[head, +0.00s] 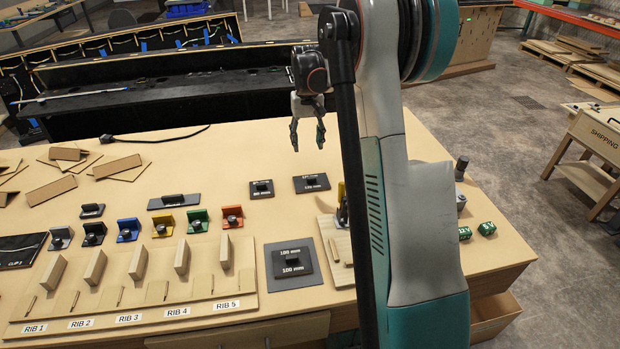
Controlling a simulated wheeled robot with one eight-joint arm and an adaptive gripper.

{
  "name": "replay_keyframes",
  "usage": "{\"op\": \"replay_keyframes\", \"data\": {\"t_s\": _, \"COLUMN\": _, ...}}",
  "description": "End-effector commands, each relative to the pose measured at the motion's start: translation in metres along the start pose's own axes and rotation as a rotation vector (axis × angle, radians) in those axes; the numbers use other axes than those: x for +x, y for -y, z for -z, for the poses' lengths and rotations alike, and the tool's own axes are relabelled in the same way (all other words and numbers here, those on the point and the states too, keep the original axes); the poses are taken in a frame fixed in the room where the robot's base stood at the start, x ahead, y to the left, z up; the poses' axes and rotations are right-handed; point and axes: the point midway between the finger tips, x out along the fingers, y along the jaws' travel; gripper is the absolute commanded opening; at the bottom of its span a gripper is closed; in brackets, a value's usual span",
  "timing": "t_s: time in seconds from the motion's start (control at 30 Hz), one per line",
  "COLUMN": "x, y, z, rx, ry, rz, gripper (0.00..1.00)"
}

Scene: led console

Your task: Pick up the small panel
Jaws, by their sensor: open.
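Dark panels with raised knobs lie on the wooden table. The smallest is a black panel (261,194) behind the coloured blocks; its label is too small to read. A slightly larger dark panel (312,188) lies just to its right. Another black panel (306,270), marked 100 mm, lies on a larger grey plate (277,283) near the front. I cannot tell for certain which one is the task's small panel. My gripper (308,143) points down, open and empty, and appears above the back of the table, apart from all the panels.
A labelled rib board (130,325) with upright wooden pieces fills the front left. Coloured brackets, including a green one (198,220), stand behind it. Cardboard pieces (57,187) lie at left. Green blocks (487,229) sit at right. My arm hides part of the table's right side.

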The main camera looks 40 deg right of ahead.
Motion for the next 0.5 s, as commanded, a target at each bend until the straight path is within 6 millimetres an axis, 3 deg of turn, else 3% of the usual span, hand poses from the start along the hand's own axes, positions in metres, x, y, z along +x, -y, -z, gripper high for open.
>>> {"op": "replay_keyframes", "data": {"t_s": 0.17, "x": 0.013, "y": -0.006, "z": 0.003, "rx": 0.009, "ry": 0.011, "rz": 0.000, "gripper": 0.52}}
{"op": "replay_keyframes", "data": {"t_s": 0.5, "x": 0.074, "y": -0.006, "z": 0.003, "rx": 0.008, "ry": 0.010, "rz": 0.000, "gripper": 0.52}}
